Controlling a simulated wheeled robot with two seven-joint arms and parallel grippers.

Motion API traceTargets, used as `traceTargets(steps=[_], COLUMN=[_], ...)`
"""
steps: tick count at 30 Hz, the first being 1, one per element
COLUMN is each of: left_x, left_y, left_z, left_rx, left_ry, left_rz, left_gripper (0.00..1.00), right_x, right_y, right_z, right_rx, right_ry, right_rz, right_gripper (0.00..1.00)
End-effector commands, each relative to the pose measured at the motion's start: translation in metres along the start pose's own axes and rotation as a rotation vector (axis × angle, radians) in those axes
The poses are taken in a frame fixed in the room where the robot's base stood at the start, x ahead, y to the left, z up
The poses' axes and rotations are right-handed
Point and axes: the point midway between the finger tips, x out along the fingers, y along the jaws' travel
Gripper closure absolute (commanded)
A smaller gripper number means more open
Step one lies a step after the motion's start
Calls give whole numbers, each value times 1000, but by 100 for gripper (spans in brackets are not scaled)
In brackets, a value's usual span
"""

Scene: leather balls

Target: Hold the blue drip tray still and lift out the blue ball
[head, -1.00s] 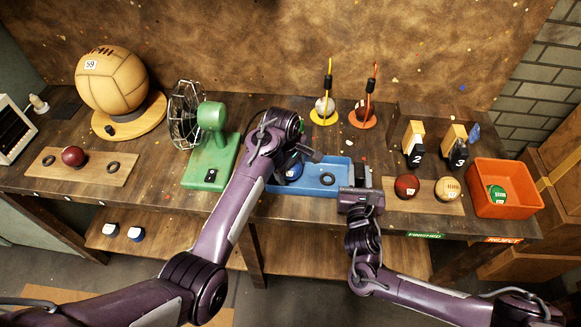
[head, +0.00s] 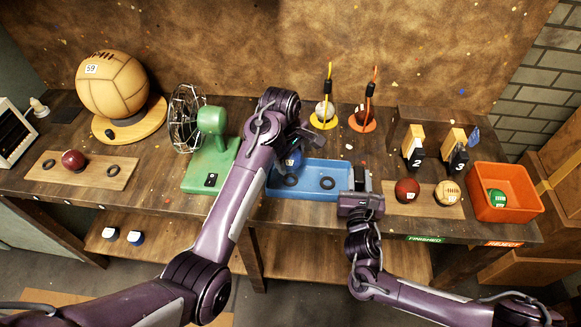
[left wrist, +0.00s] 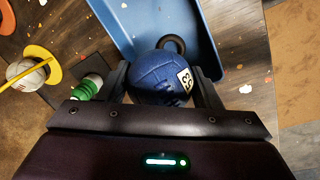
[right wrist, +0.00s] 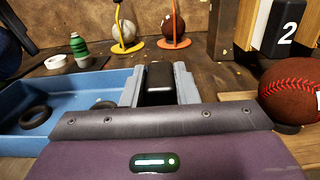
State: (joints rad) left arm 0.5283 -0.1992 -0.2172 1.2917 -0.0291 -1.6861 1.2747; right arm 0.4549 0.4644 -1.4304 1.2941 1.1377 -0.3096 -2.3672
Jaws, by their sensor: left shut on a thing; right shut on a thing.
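The blue ball (head: 293,160), marked 53 in the left wrist view (left wrist: 158,80), is between the fingers of my left gripper (head: 297,147). The gripper is shut on it and holds it above the blue drip tray (head: 310,197), over its left part. Two dark rings, a left ring (head: 290,181) and a right ring (head: 327,183), lie bare in the tray. The right wrist view shows the tray (right wrist: 75,88) at left, running up to the gripper (right wrist: 160,85).
A green fan (head: 211,150) stands left of the tray. A red-brown ball (head: 406,187) and a tan ball (head: 447,190) sit on a board at right, close to my right gripper. An orange bin (head: 506,211) holds a green ball. Hooked stands (head: 324,122) are behind.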

Motion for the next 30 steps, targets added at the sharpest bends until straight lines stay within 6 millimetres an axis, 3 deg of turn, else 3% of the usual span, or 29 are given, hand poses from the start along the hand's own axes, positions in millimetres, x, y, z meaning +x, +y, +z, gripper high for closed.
traceTargets(steps=[6,16,17,22,30], left_x=[-32,-38,-38,-38,-38], left_y=[6,7,7,7,6], left_z=[0,0,0,0,0], left_rx=[1,0,0,0,0], left_ry=[1,0,0,0,0], left_rz=[1,0,0,0,0], left_gripper=[67,67,67,67,67], right_x=[0,0,0,0,0], right_y=[0,0,0,0,0], right_z=[0,0,0,0,0], right_rx=[-1,0,0,0,0], right_ry=[0,0,0,0,0], right_rz=[-1,-1,-1,-1,0], right_gripper=[100,100,72,49,47])
